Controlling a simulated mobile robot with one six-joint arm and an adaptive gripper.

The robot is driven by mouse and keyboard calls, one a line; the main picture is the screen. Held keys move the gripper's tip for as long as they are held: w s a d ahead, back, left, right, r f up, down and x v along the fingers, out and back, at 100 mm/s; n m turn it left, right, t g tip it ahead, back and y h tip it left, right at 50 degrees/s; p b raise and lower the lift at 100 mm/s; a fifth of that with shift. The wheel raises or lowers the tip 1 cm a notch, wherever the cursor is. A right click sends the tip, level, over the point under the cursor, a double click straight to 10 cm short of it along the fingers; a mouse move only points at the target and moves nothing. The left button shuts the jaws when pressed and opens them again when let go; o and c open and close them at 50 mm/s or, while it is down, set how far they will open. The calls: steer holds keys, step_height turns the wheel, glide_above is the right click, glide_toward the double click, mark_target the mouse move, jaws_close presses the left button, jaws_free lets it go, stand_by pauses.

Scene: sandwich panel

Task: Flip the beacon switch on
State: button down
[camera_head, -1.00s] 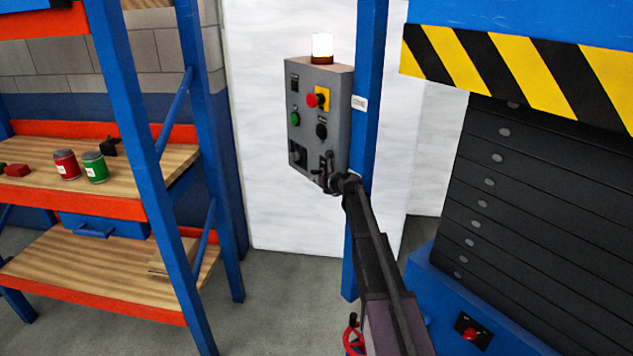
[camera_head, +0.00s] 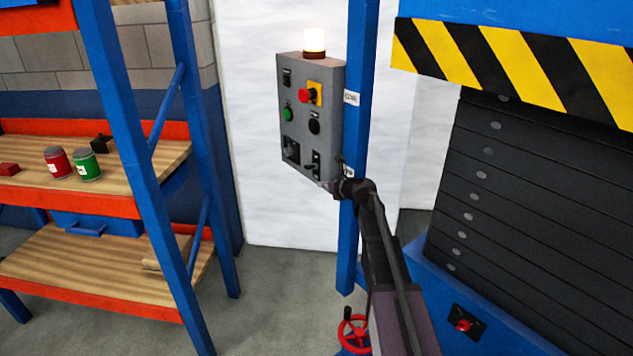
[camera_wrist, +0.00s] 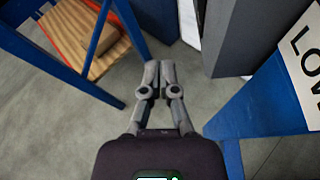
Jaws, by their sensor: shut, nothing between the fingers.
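The grey control panel (camera_head: 312,115) is fixed at the blue post in the head view. The beacon (camera_head: 314,43) on its top glows bright white-orange. A small toggle-like switch (camera_head: 313,164) sits at the panel's lower right; its lever position is too small to tell surely. My gripper (camera_head: 326,185) is just below the panel's lower right corner, apart from the switch as far as I can see. In the wrist view my gripper (camera_wrist: 160,66) is shut and empty, with floor beyond its tips. A dark grey box-like side, probably the panel (camera_wrist: 268,38), is to its right.
The panel also carries a red button (camera_head: 304,96) on yellow, a green button (camera_head: 288,112) and a black knob (camera_head: 314,127). The blue post (camera_head: 357,130) stands right beside my wrist. Shelving (camera_head: 70,205) is at left, a black weight stack (camera_head: 520,190) at right.

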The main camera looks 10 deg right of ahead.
steer(key=shift+s+d+r, duration=0.25)
steer(key=shift+s+d, duration=0.1)
steer(key=shift+s, duration=0.25)
steer(key=s+a+f+n+g+h+p, duration=0.1)
steer(key=s+a+n+g+p, duration=0.25)
steer(key=s+n, duration=0.55)
steer(key=s+a+f+n+g+h+p, duration=0.15)
steer(key=s+a+n+g, duration=0.25)
steer(key=s+n, duration=0.5)
steer(key=s+d+n+g+h+p, duration=0.3)
steer(key=s+n, duration=1)
steer(key=s, duration=0.5)
steer(key=shift+r+n+g+h+p, duration=0.35)
steer(key=shift+g+h+p, duration=0.45)
steer(key=shift+p, duration=0.5)
steer(key=shift+w, duration=0.1)
